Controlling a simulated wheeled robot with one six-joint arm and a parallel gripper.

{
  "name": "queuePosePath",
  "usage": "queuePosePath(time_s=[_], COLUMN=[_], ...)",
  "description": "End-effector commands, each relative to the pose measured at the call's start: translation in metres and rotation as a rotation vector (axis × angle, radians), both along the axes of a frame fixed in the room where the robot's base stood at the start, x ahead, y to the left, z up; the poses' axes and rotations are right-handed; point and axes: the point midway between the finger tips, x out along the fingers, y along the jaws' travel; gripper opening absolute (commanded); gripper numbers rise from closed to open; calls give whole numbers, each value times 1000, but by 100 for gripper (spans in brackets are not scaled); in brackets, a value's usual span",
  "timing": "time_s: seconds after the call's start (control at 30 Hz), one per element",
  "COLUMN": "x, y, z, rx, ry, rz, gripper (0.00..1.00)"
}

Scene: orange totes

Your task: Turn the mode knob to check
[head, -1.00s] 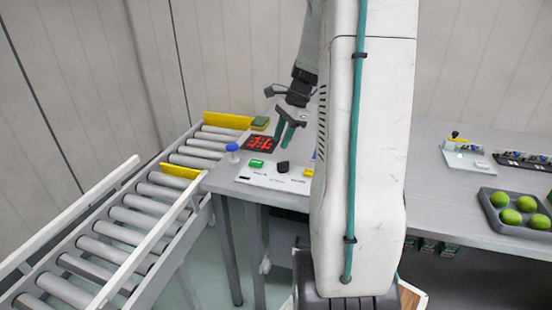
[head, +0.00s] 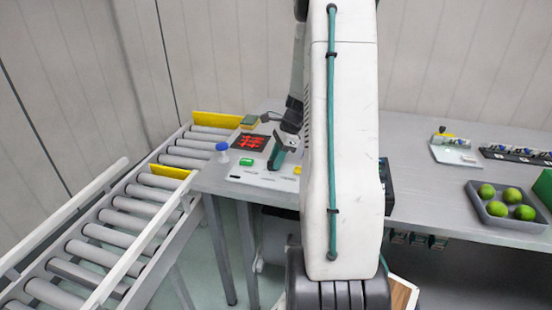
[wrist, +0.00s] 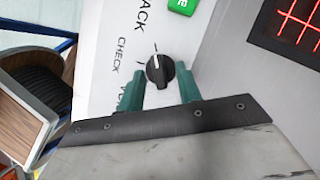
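The black mode knob (wrist: 159,72) sits on the white panel (wrist: 105,80) in the wrist view. Its white pointer line points up the picture, slightly left, toward a tick mark. The label CHECK is printed to the left of the knob. A label ending in ACK is above it, and another, partly hidden, is below. My gripper (wrist: 161,77) is open, with one green finger on each side of the knob and small gaps visible. In the head view my gripper (head: 276,158) is down over the panel (head: 262,178) and hides the knob.
A green button (head: 246,162), a blue mushroom-shaped button (head: 222,147) and a dark display with red lines (head: 250,142) are near the knob. A roller conveyor (head: 120,215) runs along the left. A tray of green fruit (head: 508,222) stands at right.

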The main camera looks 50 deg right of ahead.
Motion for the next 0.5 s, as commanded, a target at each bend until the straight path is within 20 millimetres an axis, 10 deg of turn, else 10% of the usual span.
queuePosePath(time_s=[0.13,0.27,0.5], x=[0,0,0], y=[0,0,0], z=[0,0,0], rx=[0,0,0], ry=[0,0,0], rz=[0,0,6], gripper=[32,0,0])
